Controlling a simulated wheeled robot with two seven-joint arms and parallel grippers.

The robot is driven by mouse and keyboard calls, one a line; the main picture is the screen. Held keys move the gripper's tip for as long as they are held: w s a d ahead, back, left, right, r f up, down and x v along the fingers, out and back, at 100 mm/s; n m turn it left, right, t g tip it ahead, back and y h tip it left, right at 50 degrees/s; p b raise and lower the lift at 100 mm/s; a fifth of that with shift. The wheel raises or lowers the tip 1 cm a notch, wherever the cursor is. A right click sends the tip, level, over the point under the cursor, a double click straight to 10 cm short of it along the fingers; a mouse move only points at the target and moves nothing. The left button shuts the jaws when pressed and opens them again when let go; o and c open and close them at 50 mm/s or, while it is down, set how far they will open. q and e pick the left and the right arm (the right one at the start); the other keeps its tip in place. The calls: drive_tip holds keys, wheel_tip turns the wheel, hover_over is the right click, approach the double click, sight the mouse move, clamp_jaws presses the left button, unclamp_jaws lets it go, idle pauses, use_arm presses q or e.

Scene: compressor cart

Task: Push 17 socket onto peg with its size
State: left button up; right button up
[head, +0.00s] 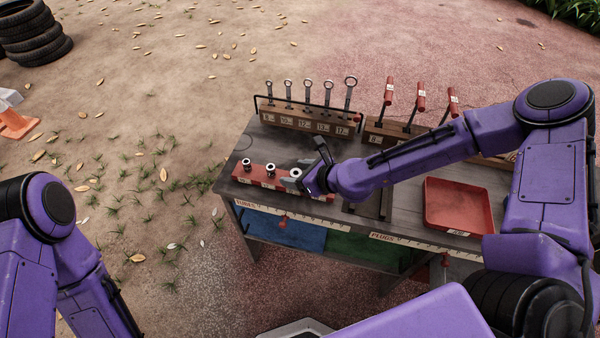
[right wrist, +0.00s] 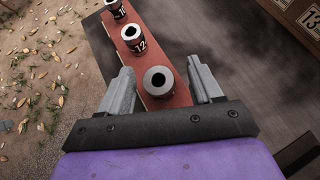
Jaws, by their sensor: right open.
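A red rail (head: 258,181) lies along the left front of the bench top, with short sockets upright on it. In the right wrist view, a socket marked 10 (right wrist: 116,10) and one marked 12 (right wrist: 133,38) stand in line. A larger grey socket (right wrist: 158,82) is nearest; its size mark is hidden, so I cannot tell if it is the 17. My right gripper (right wrist: 162,84) is open, with a finger on either side of this socket and gaps visible. In the head view, the right gripper (head: 297,179) hides the rail's right part. My left gripper is out of view.
A wooden rack (head: 310,124) with upright ring-ended wrenches stands at the back left. Red-handled tools (head: 421,97) stand in another rack behind my right arm. A red tray (head: 458,205) sits at the right. Blue and green bins (head: 285,228) are below.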

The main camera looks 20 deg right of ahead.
drive_tip(key=p+v, duration=0.3)
drive_tip(key=v, duration=0.7)
drive_tip(key=shift+s, duration=0.15)
drive_tip(key=shift+r, duration=0.1)
